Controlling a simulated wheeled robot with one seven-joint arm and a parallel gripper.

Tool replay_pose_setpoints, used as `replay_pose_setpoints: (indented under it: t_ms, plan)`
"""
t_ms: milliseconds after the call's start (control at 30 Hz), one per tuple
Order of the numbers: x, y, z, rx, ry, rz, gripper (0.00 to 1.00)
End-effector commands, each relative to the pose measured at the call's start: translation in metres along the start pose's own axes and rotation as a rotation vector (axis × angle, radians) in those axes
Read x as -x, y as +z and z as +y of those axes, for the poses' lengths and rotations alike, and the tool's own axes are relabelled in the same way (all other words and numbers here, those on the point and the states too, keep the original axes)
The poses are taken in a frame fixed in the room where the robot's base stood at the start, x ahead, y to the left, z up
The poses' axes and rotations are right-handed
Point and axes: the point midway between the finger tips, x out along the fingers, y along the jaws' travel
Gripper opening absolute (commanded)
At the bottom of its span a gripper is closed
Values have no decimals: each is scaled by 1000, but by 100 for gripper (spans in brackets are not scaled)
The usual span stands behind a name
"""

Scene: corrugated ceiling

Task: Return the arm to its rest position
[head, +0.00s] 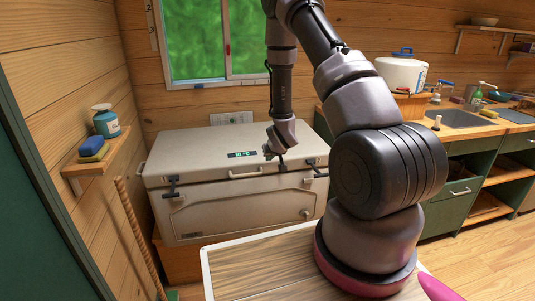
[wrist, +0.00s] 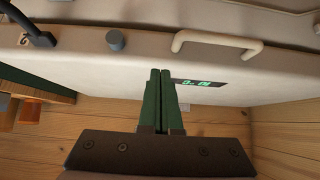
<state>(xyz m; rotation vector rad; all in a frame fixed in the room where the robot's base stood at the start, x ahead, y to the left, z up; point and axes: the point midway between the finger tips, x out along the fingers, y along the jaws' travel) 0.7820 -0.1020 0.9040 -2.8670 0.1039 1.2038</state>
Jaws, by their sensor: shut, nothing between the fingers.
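The cooler's lid is down. Its light handle (wrist: 217,42) and green-lit display (wrist: 200,83) are close to the fingertips in the wrist view. I cannot tell whether the fingertips touch the lid.
A wall shelf (head: 88,162) at left holds a bottle (head: 106,122) and a sponge (head: 92,149). A rope-like pole (head: 138,235) leans beside the cooler. At right is a counter with a white lidded pot (head: 402,74) and a sink (head: 458,117). Floor at lower right is clear.

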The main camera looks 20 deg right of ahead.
Motion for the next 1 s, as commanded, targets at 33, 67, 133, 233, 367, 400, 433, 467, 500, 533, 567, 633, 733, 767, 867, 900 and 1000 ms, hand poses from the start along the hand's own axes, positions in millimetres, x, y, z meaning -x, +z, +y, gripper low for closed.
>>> replay_pose_setpoints:
  t_ms: [33,67,133,233,367,400,433,467,500,533,567,633,733,767,867,900,1000]
  plan:
    - [4,10,0,1,0,-4,0]
    - [6,15,0,1,0,-4,0]
    - [11,24,0,0,0,-3,0]
    - [16,35,0,0,0,-1,0]
    - [20,42,0,1,0,1,0]
    - [20,43,0,0,0,1,0]
    - [20,43,0,0,-1,2,0]
    - [21,43,-1,0,-1,2,0]
    - [22,40,-1,-3,0,3,0]
    - [24,37,-1,-6,0,5,0]
    - [26,32,0,-10,1,6,0]
    - [35,17,0,-28,4,5,0]
    - [58,-14,0,-63,7,1,0]
    - [67,-24,0,-77,8,-2,0]
    - [100,-54,0,-118,7,-15,0]
    - [114,-65,0,-134,5,-20,0]
    - [151,-88,-1,-170,-2,-36,0]
